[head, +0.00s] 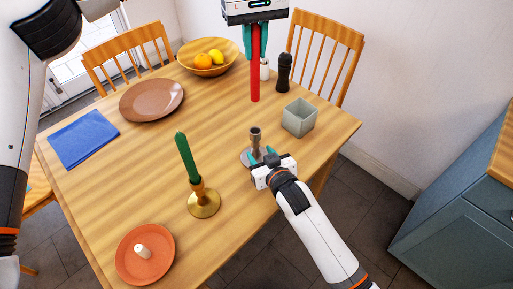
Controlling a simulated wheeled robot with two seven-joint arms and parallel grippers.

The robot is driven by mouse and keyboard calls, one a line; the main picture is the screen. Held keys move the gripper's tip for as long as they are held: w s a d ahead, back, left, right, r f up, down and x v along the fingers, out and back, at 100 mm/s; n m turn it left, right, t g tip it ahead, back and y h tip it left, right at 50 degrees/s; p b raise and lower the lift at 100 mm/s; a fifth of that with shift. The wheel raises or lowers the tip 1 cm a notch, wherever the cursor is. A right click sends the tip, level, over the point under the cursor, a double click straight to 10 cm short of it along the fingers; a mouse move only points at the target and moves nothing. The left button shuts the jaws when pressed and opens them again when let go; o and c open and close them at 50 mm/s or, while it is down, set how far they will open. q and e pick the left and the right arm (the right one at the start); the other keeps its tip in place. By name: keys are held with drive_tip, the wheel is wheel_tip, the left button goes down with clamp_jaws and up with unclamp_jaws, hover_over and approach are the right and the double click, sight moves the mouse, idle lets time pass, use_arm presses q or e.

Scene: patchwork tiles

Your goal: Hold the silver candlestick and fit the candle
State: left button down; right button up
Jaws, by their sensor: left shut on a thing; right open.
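The silver candlestick (255,138) stands upright on the table near its right front edge, with its round base partly hidden by my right gripper. My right gripper (261,154) is open, with its teal fingertips close to the candlestick's lower stem. I cannot tell whether they touch it. My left gripper (255,47) is shut on a red candle (255,85), which hangs upright behind the candlestick in the picture. The candle and the candlestick's top are apart.
A brass holder (204,203) with a green candle (187,158) stands left of the candlestick. A grey square pot (299,118), dark pepper mill (283,74), white shaker (264,70), fruit bowl (228,62), brown plate (151,99), blue cloth (83,137) and orange saucer (128,265) are around.

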sight(257, 150)
drive_tip(key=x, duration=0.5)
drive_tip(key=shift+s, duration=0.1)
clamp_jaws()
idle(0.6)
use_arm(q)
drive_tip(key=shift+f, duration=4.85)
